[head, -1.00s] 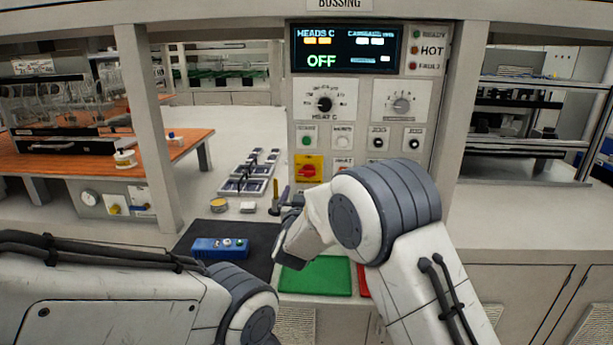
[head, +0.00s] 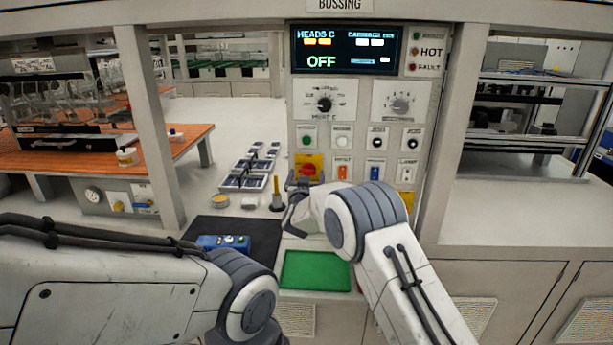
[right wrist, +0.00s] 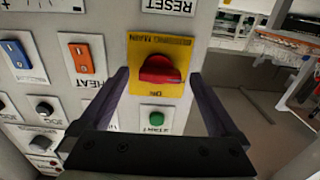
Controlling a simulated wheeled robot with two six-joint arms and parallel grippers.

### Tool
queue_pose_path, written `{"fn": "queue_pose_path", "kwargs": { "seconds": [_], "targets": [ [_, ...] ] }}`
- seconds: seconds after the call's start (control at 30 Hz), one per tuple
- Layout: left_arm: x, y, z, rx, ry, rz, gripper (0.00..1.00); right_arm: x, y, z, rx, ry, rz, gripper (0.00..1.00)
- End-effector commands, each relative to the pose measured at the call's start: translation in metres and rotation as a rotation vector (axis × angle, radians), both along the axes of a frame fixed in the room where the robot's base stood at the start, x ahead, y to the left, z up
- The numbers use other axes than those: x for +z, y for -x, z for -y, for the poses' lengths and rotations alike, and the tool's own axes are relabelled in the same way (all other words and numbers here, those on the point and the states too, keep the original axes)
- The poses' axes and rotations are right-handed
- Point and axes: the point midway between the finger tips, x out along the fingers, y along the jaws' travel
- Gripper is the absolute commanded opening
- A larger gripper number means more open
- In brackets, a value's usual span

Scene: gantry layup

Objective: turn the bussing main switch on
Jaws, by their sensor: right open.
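The main switch (head: 311,165) is a red rotary knob on a yellow plate, low on the left of the panel labelled BUSSING. In the right wrist view the knob (right wrist: 162,70) appears upside down, its grip lying roughly level across the plate. My right gripper (head: 303,181) is in front of the switch and partly covers it in the head view. Its jaws (right wrist: 160,82) are open, one finger to each side of the knob, with gaps visible. I cannot tell how far the fingertips are from the panel. My left gripper is out of view.
The panel display (head: 346,50) reads OFF. A green START button (right wrist: 156,117) and HEAT rocker (right wrist: 82,59) are near the switch. Below lie a green mat (head: 316,271) and blue control box (head: 223,242). Small trays (head: 243,182) stand left.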

Motion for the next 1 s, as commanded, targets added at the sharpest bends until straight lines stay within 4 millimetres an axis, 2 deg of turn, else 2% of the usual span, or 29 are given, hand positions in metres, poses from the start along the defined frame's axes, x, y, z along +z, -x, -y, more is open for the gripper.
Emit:
{"fn": "queue_pose_path", "kwargs": {
  "seconds": [0.07, 0.2, 0.27, 0.3, 0.47, 0.67, 1.0],
  "targets": [
    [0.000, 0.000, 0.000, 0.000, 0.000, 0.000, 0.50, 0.000, 0.000, 0.000, 0.000, 0.000, 0.000, 0.94],
    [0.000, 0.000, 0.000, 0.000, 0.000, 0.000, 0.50, 0.000, 0.000, 0.000, 0.000, 0.000, 0.000, 0.40],
    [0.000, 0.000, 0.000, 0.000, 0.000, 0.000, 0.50, 0.000, 0.000, 0.000, 0.000, 0.000, 0.000, 0.17],
    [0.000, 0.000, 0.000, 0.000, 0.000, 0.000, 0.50, 0.000, 0.000, 0.000, 0.000, -0.001, 0.000, 0.12],
    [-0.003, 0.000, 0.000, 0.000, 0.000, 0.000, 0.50, 0.000, 0.000, 0.000, 0.000, -0.010, 0.002, 0.12],
    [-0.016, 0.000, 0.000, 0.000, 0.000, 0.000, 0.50, -0.002, 0.000, 0.000, -0.001, -0.070, 0.008, 0.12],
    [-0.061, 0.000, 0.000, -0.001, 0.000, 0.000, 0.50, -0.004, 0.001, 0.000, 0.000, -0.329, 0.029, 0.12]
  ]
}}
